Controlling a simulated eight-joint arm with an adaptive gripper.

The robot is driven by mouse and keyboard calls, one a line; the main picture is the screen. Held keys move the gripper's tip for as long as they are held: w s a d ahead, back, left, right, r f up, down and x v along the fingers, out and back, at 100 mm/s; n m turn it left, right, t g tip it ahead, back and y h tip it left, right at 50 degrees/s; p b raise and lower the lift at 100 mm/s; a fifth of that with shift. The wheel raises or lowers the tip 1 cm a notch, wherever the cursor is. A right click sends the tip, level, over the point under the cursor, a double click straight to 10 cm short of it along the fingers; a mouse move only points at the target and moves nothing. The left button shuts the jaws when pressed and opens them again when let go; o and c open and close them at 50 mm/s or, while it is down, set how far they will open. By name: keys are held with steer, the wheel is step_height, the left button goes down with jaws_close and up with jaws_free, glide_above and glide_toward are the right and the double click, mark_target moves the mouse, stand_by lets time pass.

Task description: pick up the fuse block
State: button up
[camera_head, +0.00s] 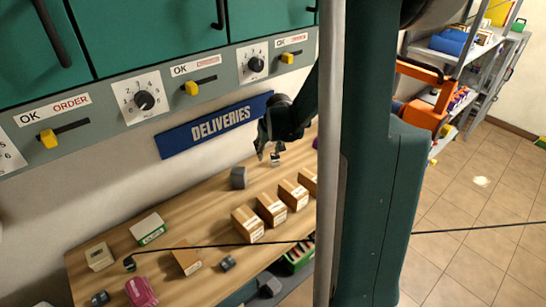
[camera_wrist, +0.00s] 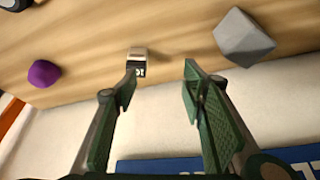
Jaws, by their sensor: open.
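A small pale block with a black, white-marked face, likely the fuse block (camera_wrist: 137,57), sits on the wooden bench. In the wrist view it shows just past the left fingertip, not centred between the fingers. In the head view the fuse block (camera_head: 276,158) shows small, close below my gripper (camera_head: 268,151). My gripper (camera_wrist: 160,72) is open, with nothing between its green fingers. I cannot tell whether the left finger touches the block.
A grey faceted block (camera_wrist: 243,38) lies right of the fingers, a purple round thing (camera_wrist: 44,73) left. The bench (camera_head: 205,212) also holds several cardboard boxes (camera_head: 271,208) and a pink object (camera_head: 141,291). A blue DELIVERIES sign (camera_head: 214,124) is on the wall behind.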

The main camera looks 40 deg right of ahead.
steer(key=p, duration=0.1)
glide_above(275, 156)
steer(key=s, duration=0.2)
steer(key=f, duration=0.2)
steer(key=shift+s+a+f, duration=0.1)
steer(key=shift+a+f, duration=0.25)
steer(key=shift+f, duration=0.05)
steer(key=shift+f, duration=0.1)
steer(key=shift+x, duration=1.2)
steer(key=shift+f, duration=0.1)
steer(key=shift+x, duration=2.55)
steer(key=shift+c, duration=0.3)
steer(key=c, duration=0.9)
